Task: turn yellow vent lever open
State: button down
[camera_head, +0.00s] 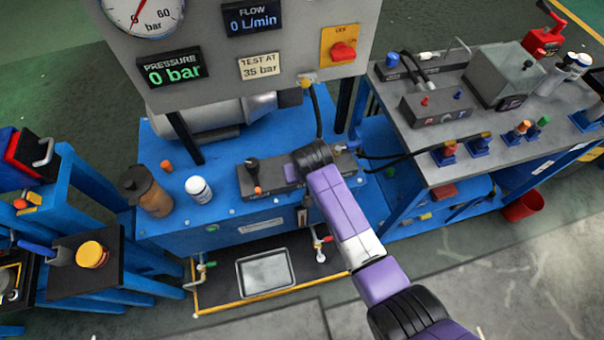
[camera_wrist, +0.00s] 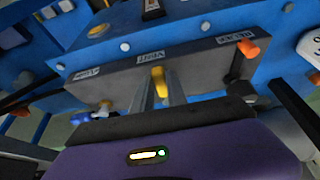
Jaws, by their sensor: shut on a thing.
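The yellow vent lever (camera_wrist: 158,77) stands on a grey valve block (camera_wrist: 200,73), at the middle of the wrist view, by an upside-down label that appears to read VENT. My gripper (camera_wrist: 158,93) is shut on the lever, one finger on each side, with its yellow tip showing between them. In the head view the same grey block (camera_head: 258,182) sits on the blue bench. There my arm hides the lever and fingertips. I cannot tell how far the lever is turned.
An orange-tipped black lever (camera_wrist: 248,50) is on the same block, and a blue fitting (camera_wrist: 84,118) is at its other end. A brown bottle (camera_head: 150,192) and a white bottle (camera_head: 199,189) stand left. The gauge panel (camera_head: 222,98) overhangs behind; its displays read 0 bar and 0 L/min.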

jog(key=c, duration=1.3)
grip_release()
jog(key=v, duration=0.7)
jog(key=shift+s+r, duration=0.15)
jog(key=shift+r, duration=0.25)
